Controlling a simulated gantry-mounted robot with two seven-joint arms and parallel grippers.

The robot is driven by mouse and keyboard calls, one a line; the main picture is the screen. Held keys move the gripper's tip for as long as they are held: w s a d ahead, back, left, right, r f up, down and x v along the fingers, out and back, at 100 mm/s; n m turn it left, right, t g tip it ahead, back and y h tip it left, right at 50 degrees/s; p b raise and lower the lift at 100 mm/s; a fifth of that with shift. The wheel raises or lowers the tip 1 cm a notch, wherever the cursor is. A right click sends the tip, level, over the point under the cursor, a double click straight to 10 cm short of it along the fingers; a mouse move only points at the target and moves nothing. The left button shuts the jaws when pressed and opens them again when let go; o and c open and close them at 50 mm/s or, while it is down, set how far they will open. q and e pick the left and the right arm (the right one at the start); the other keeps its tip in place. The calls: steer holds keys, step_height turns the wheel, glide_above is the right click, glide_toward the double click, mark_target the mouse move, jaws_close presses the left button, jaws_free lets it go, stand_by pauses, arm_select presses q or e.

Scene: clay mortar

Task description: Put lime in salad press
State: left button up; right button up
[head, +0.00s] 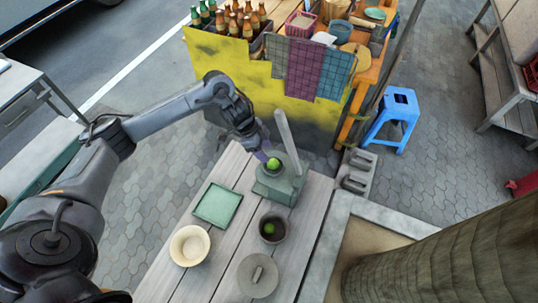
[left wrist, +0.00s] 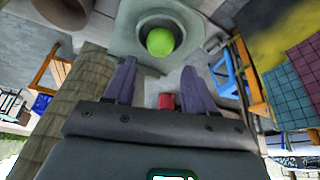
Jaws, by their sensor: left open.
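The salad press looks like a grey-green clay mortar (head: 283,187) on the wooden table, with a long grey pestle or handle (head: 287,140) rising from it. A green lime (head: 273,163) sits in its round opening; in the left wrist view the lime (left wrist: 160,41) lies within the mortar's (left wrist: 125,38) hollow. My left gripper (head: 266,156) is just above the mortar, beside the lime. In the left wrist view my left gripper's fingers (left wrist: 160,72) are spread apart with nothing between them. A second lime (head: 269,228) lies in a dark bowl (head: 284,236). My right gripper is out of view.
On the table (head: 228,177) are a green square tray (head: 217,204), a cream bowl (head: 189,245) and a grey round lid (head: 257,275). A yellow stall (head: 222,67) with bottles stands behind. A blue stool (head: 392,118) is at the right.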

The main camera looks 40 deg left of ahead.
arm_select(q)
steer(key=v, duration=0.4)
steer(key=shift+a+r, duration=0.1)
steer(key=shift+r, duration=0.1)
steer(key=shift+s+r, duration=0.1)
steer(key=shift+s, duration=0.05)
